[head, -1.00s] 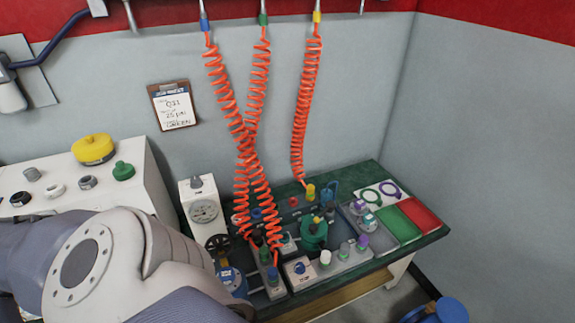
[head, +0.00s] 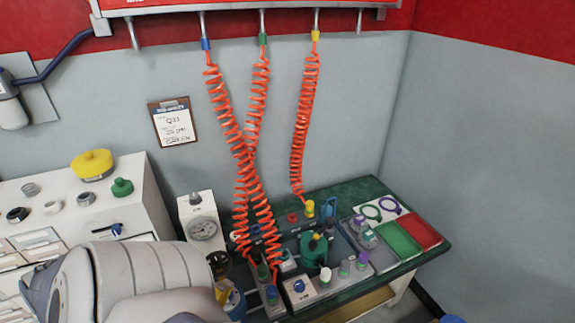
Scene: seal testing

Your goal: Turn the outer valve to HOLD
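A white valve block with a blue knob (head: 299,287) stands at the front edge of the green bench. A second white block with a small blue knob (head: 287,262) stands just behind it. I cannot tell which of the two is the outer valve. Their markings are too small to read, so the knob settings are unclear. My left arm fills the lower left and hides part of the bench's left end. I cannot make out its gripper. My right gripper is not in view.
Orange coiled hoses (head: 303,120) hang from the wall rail to the bench, two of them crossing. A pressure gauge (head: 203,228) stands behind my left arm. A green round fixture (head: 313,249) sits mid-bench. Green (head: 398,240) and red (head: 421,231) trays lie at right.

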